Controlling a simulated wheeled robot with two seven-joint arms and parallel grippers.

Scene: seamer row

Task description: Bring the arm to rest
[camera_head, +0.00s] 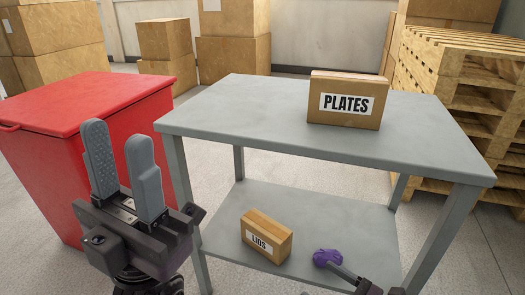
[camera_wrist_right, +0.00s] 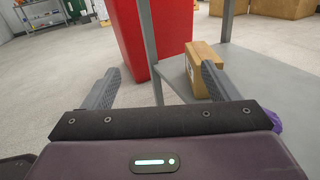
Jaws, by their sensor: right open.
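My left gripper (camera_head: 118,148) stands at the left of the head view, fingers up, in front of the red bin. Its two grey fingers are apart with nothing between them. My right gripper (camera_head: 358,280) shows only partly at the bottom edge of the head view, near the front of the lower shelf. In the right wrist view (camera_wrist_right: 160,72) its two fingers are spread and the gap between them is empty. The LIDS box (camera_head: 266,237) rests on the shelf; in the wrist view (camera_wrist_right: 205,55) it lies beyond the right finger, which partly covers it.
A grey table (camera_head: 240,110) carries the PLATES box (camera_head: 346,102); its lower shelf (camera_head: 330,215) is mostly clear. A purple object (camera_head: 326,257) is close to my right gripper. A red bin (camera_head: 90,105) stands left. Pallets (camera_head: 460,75) are stacked right, cartons (camera_head: 165,40) behind.

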